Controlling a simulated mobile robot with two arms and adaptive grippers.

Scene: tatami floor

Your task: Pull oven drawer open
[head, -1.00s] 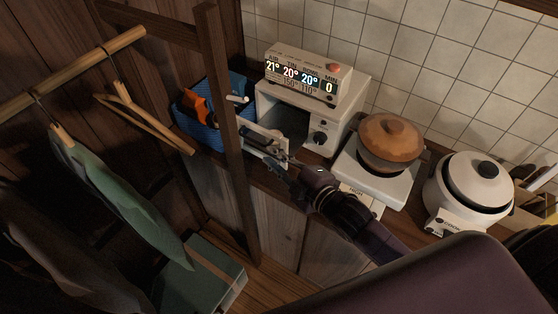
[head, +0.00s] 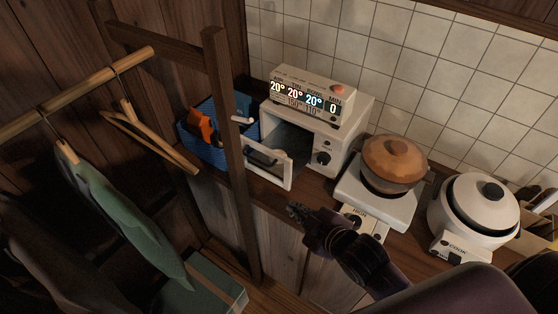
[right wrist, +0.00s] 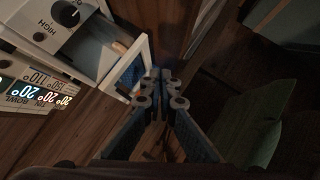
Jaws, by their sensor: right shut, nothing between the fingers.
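The white oven (head: 333,126) stands on the counter with its front opening dark inside. Its white-framed drawer front (head: 287,173) stands out from the body, with a gap behind it and a dark handle (head: 260,157) on it. In the right wrist view, a white frame (right wrist: 143,52), apparently the drawer front, lies close to the fingers. My right gripper (head: 296,210) is in front of the drawer front, to its lower right and apart from the handle. Its fingers (right wrist: 161,89) are shut and empty. My left gripper is out of view.
A blue basket (head: 205,152) stands left of the oven. A dark wooden post (head: 231,150) of the clothes rack rises close to the drawer's left. A burner with a brown lidded pot (head: 394,160) and a white cooker (head: 473,205) stand to the right.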

